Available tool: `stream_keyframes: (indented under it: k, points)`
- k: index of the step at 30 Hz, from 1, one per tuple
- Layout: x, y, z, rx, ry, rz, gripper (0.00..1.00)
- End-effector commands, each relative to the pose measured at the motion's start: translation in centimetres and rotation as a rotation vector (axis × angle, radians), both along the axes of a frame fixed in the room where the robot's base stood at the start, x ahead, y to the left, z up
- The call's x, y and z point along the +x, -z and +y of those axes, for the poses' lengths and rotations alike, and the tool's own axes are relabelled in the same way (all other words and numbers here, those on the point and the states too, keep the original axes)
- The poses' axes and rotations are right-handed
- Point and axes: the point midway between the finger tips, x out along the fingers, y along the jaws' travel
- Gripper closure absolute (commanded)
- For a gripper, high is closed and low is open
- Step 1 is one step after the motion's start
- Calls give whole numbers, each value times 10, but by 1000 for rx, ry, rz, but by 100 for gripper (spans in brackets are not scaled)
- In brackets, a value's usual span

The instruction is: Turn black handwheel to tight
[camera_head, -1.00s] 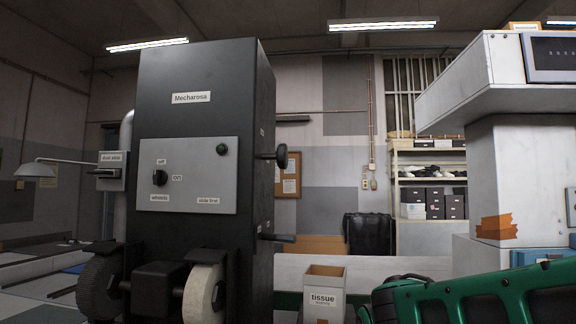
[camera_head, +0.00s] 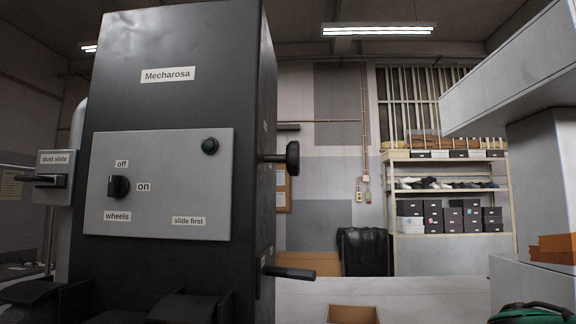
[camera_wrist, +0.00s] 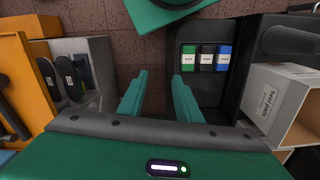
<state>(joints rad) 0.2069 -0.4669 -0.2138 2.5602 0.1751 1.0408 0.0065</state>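The black handwheel (camera_head: 293,158) sticks out on a short shaft from the right side of the tall dark Mecharosa machine (camera_head: 185,40). I see it nearly edge-on, so how tight it is cannot be told. My gripper (camera_wrist: 158,88) shows in the wrist view with its two green fingers apart and nothing between them. It points toward the floor and is not touching the handwheel. In the head view only a green part of my arm shows at the bottom right corner, well below and right of the handwheel.
A black lever (camera_head: 288,272) juts out below the handwheel. An open box (camera_head: 352,314) stands right of the machine. A large grey machine (camera_head: 545,150) stands at right.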

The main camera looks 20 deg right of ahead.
Motion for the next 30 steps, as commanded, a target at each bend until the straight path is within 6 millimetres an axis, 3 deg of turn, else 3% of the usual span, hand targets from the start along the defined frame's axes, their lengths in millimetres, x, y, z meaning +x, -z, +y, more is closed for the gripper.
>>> stream_keyframes:
  k: [1,4,7,8,11,18,24,30]
  points:
    - [0,0,0,0,0,0,66]
    - [-8,-7,0,1,-9,-20,42]
    - [3,-18,1,0,-46,-57,19]
    - [9,-23,0,0,-65,-72,16]
    - [36,-47,-1,4,-152,-148,16]
    - [106,-135,23,25,-426,-386,16]
    - [148,-215,47,56,-643,-584,16]
    - [175,-296,69,95,-843,-778,16]
